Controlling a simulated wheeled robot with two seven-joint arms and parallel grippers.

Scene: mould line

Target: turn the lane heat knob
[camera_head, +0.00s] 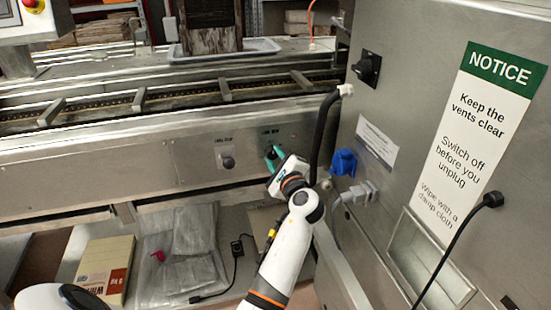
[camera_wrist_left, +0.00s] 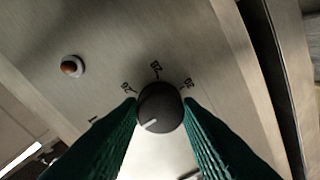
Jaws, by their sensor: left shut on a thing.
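The dark round knob (camera_wrist_left: 160,108) sits on the brushed metal panel in the left wrist view, with its pale pointer mark toward the lower left. Printed scale marks and numbers (camera_wrist_left: 155,70) curve around its upper side. My left gripper (camera_wrist_left: 161,112) has its green ribbed fingers on both sides of the knob and is shut on it. In the head view my left gripper (camera_head: 272,155) is at the conveyor's front panel, where its fingers mostly hide the knob. My right gripper is not in view.
Another knob (camera_head: 227,160) is left of my gripper. An amber lamp (camera_wrist_left: 72,66) is on the panel. A thick black cable (camera_head: 322,130) hangs close to my gripper's right. A blue plug (camera_head: 343,161) and grey plug (camera_head: 367,190) are on the steel cabinet (camera_head: 400,120).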

